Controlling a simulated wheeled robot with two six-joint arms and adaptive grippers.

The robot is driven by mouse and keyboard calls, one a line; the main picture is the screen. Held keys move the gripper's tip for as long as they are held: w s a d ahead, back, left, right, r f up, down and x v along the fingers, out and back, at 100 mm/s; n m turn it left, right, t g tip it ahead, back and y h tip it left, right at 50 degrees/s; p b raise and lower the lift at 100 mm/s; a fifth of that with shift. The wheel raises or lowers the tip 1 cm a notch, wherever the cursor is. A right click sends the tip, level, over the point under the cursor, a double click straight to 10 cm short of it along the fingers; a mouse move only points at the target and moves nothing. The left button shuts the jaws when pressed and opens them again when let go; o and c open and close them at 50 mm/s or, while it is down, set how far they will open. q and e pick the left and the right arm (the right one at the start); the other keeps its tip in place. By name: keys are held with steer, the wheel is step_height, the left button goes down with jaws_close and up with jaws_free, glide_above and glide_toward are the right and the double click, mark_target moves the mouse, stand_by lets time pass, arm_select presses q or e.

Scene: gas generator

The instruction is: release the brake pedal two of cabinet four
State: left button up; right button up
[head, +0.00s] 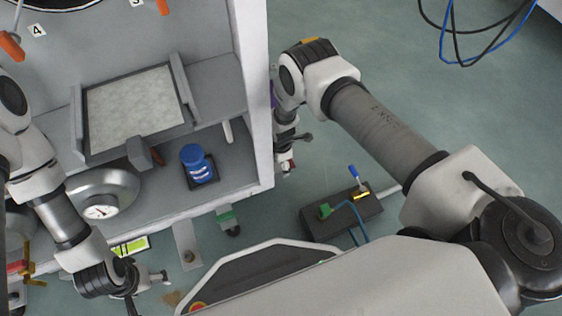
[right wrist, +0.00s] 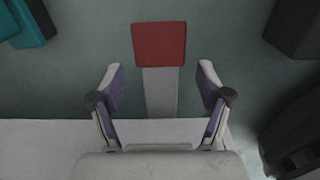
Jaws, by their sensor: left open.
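A red pedal pad (right wrist: 159,44) on a flat grey lever (right wrist: 160,92) shows in the right wrist view. My right gripper (right wrist: 160,70) is open, with one finger on each side of the lever and visible gaps to both. In the head view the right gripper (head: 287,150) hangs beside the cabinet's right outer wall, with a small bit of red by its tips. The grey cabinet (head: 215,60) carries a label "4" (head: 38,30) at the upper left. My left gripper (head: 145,282) is open and low in front of the cabinet. I cannot read a number on the pedal.
A dark box (head: 340,214) with a blue-handled valve stands on the floor at right.

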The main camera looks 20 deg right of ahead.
step_height(320, 180, up, 12)
stand_by(0.5)
